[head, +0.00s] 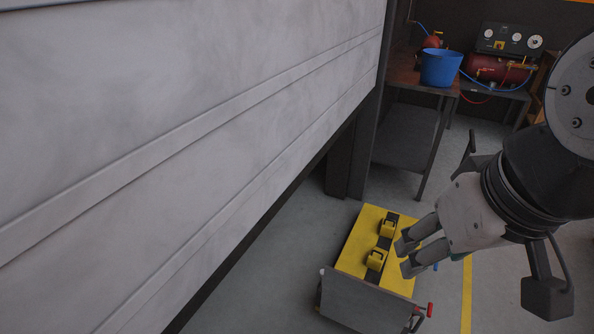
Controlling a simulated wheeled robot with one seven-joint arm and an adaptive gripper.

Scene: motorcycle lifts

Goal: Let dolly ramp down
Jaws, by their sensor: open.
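The dolly (355,252) is a low yellow platform on the floor, with a dark strip along it and two yellow blocks on top. A grey plate, which looks like its ramp (365,301), is at the dolly's near end; its exact tilt is hard to tell. Red-ended levers (429,309) stick out by the plate's right corner. My gripper (404,256) is open and empty, its fingers pointing left over the dolly's right side in the picture. It hides part of that side. Whether it touches anything is unclear, but it appears above the dolly.
A workbench (405,80) with a blue bucket (441,68) stands behind, beside a red compressor (497,68). A yellow floor line (466,295) runs on the right; floor there is clear.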

